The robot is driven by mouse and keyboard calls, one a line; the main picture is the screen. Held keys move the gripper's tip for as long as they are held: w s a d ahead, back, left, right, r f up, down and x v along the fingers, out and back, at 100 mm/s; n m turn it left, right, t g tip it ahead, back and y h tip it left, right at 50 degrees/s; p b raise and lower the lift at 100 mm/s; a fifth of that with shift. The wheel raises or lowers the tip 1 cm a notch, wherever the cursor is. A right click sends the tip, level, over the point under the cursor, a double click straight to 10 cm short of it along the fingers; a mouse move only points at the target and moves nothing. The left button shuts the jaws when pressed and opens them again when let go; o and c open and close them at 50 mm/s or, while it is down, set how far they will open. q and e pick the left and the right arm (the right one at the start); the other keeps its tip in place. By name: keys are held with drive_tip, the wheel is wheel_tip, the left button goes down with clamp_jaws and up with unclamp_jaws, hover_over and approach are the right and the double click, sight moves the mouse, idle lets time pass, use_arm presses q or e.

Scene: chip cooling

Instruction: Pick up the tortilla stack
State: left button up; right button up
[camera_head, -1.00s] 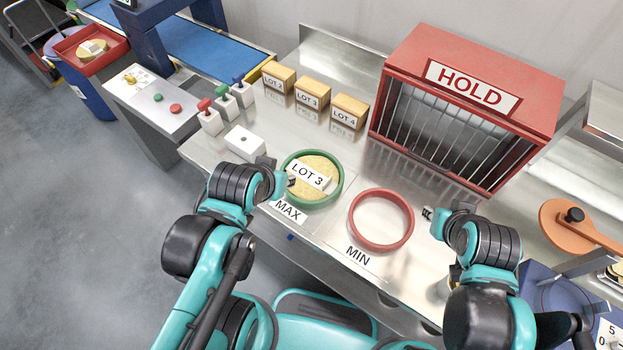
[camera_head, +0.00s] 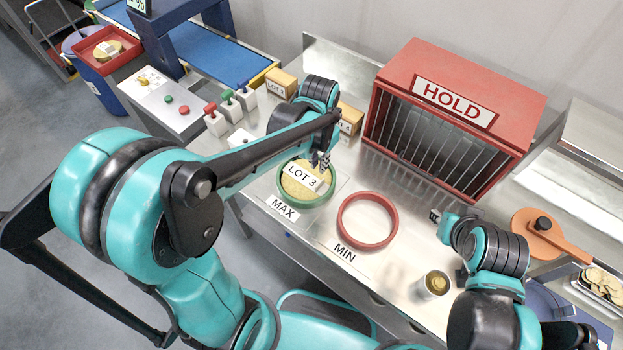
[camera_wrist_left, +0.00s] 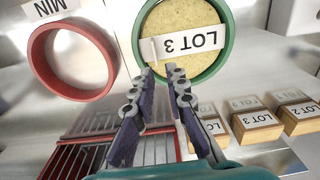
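The tortilla stack (camera_head: 298,189) is a pale yellow disc with a white band reading LOT 3, lying inside the green ring (camera_head: 312,203) marked MAX. It also shows in the left wrist view (camera_wrist_left: 173,20), at the top centre. My left gripper (camera_head: 320,160) hangs over the far edge of the green ring, pointing down. In the left wrist view its two fingers (camera_wrist_left: 161,70) are apart with nothing between them, close to the ring's edge and the band. My right gripper (camera_head: 436,215) is to the right of the red ring (camera_head: 367,244); its finger opening is too small to tell.
The red HOLD cage (camera_head: 455,110) stands behind the rings. Wooden LOT blocks (camera_head: 281,84) sit at the back, partly behind my left arm. A metal cup (camera_head: 434,285) is near the right front.

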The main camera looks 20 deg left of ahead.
sight(320, 183)
use_arm(q)
drive_tip(key=shift+g, duration=0.3)
drive_tip(key=f, duration=0.2)
drive_tip(key=f+b, duration=0.1)
drive_tip(key=f, duration=0.2)
drive_tip(key=f+b, duration=0.1)
drive_tip(key=f, duration=0.1)
drive_tip(key=shift+s+d+f, duration=0.15)
drive_tip(key=shift+d+f, duration=0.2)
drive_tip(key=shift+f+b, duration=0.3)
drive_tip(key=shift+f, duration=0.25)
clamp_jaws()
drive_tip(key=shift+r, duration=0.2)
